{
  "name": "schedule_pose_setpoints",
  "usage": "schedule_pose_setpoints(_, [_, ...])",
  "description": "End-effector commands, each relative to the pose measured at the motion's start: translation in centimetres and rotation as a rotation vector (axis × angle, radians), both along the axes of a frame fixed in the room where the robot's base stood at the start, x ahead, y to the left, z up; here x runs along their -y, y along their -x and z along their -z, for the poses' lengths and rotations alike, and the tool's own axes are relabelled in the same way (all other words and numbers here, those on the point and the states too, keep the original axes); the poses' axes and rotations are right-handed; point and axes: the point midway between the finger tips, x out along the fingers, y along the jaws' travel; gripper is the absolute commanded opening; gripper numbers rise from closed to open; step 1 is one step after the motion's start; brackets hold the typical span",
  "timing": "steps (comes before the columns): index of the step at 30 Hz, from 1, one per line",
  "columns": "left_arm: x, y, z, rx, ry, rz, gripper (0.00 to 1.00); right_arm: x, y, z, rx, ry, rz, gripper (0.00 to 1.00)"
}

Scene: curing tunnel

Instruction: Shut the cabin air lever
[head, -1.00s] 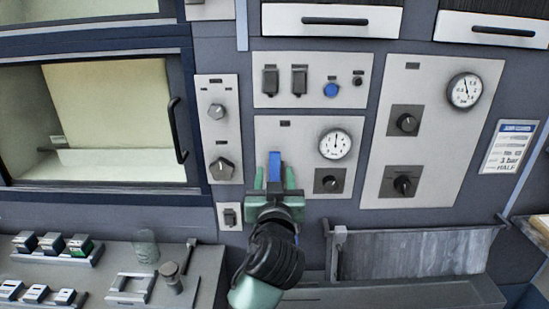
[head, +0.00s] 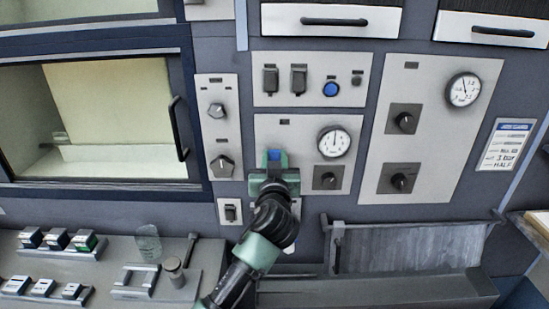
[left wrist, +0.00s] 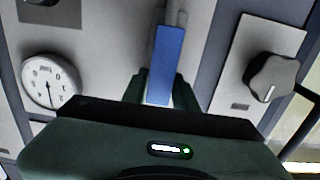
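The lever with a blue handle (head: 274,155) stands on the middle grey panel, left of a round gauge. Its label cannot be read. In the left wrist view the blue handle (left wrist: 164,65) runs from a pale metal shaft down between my fingers. My left gripper (head: 274,160) is at this handle, with one green finger on each side of it. In the left wrist view the fingers of the left gripper (left wrist: 160,92) lie close against both sides of the handle, with no clear gap. The lower part of the lever is hidden behind the gripper. My right gripper is not in view.
The round gauge (head: 334,142) and a black knob (head: 328,178) are close on the right. Dark knobs sit on the narrow panel (head: 217,140) to the left. A window with a black handle (head: 177,130) is further left. A ledge with a glass (head: 148,243) lies below.

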Motion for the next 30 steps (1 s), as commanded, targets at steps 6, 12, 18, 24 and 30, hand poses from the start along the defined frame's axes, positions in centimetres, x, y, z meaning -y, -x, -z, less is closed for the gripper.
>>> schedule_pose_setpoints(6, [0.0,0.02,0.01,-0.001,0.0,0.0,0.0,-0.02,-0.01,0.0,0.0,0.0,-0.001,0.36])
schedule_pose_setpoints(12, [0.0,0.03,0.02,-0.001,0.0,0.0,0.0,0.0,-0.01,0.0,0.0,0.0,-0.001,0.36])
schedule_pose_setpoints(18, [0.01,0.03,0.03,-0.001,0.0,0.0,0.0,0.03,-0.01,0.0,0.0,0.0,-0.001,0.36])
schedule_pose_setpoints(24, [0.01,0.03,0.03,-0.001,0.0,0.0,0.0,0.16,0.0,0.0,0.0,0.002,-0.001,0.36])
schedule_pose_setpoints(30, [0.01,0.03,0.04,-0.001,0.0,0.0,0.0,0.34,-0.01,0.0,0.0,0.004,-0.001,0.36])
